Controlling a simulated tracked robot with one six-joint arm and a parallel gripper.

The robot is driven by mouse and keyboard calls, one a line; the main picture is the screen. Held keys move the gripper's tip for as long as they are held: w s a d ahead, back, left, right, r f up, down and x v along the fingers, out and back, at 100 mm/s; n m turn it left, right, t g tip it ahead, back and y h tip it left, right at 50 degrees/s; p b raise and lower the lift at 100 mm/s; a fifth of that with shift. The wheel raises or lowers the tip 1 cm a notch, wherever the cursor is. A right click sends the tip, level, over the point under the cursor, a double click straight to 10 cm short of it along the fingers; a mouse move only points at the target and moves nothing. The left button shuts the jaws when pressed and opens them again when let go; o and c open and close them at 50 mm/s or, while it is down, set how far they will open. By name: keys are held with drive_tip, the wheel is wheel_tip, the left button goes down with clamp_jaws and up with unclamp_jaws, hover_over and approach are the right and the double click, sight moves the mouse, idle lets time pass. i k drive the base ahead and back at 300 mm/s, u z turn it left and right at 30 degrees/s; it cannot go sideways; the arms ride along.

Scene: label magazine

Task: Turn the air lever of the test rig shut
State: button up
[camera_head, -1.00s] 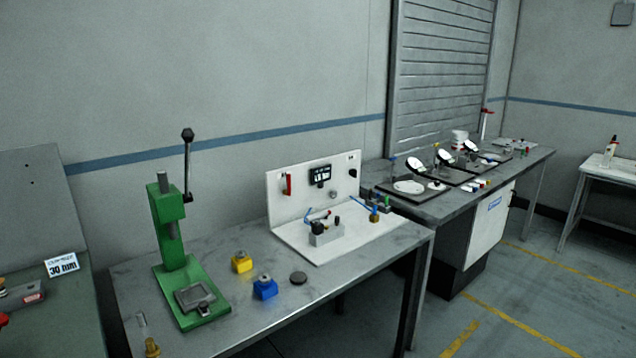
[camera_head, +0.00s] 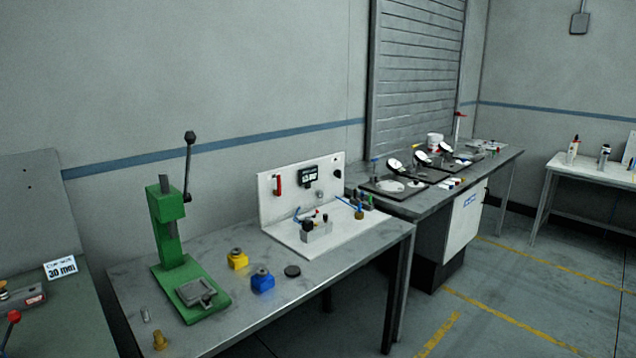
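The test rig (camera_head: 352,237) is a white base with an upright white back panel, standing at the right end of the near grey bench. The panel carries a red part (camera_head: 278,185), a dark display (camera_head: 307,175) and a dark knob. A grey block (camera_head: 317,232) with black parts sits on the base. A small red-tipped part shows by the block, and a blue lever-like part (camera_head: 345,202) sits near a brass and blue fitting (camera_head: 359,212) at the right. I cannot tell for sure which is the air lever or how it stands. My gripper is not in view.
A green lever press (camera_head: 172,225) stands left of the rig. A yellow block (camera_head: 237,259), a blue block (camera_head: 262,280) and a dark disc (camera_head: 292,271) lie between. Another bench (camera_head: 430,196) continues behind right. Floor (camera_head: 520,290) is open at the right.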

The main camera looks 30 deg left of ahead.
sight(277, 193)
drive_tip(key=z, duration=0.25)
drive_tip(key=k, duration=0.45)
drive_tip(key=i, duration=0.85)
drive_tip(key=u, duration=0.55)
drive_tip(key=i, duration=0.8)
drive_tip(key=u, duration=0.6)
drive_tip(key=i, duration=0.7)
drive_tip(key=u, duration=0.85)
drive_tip(key=i, duration=0.55)
drive_tip(key=u, duration=0.7)
drive_tip(key=i, duration=0.45)
drive_tip(key=u, duration=0.35)
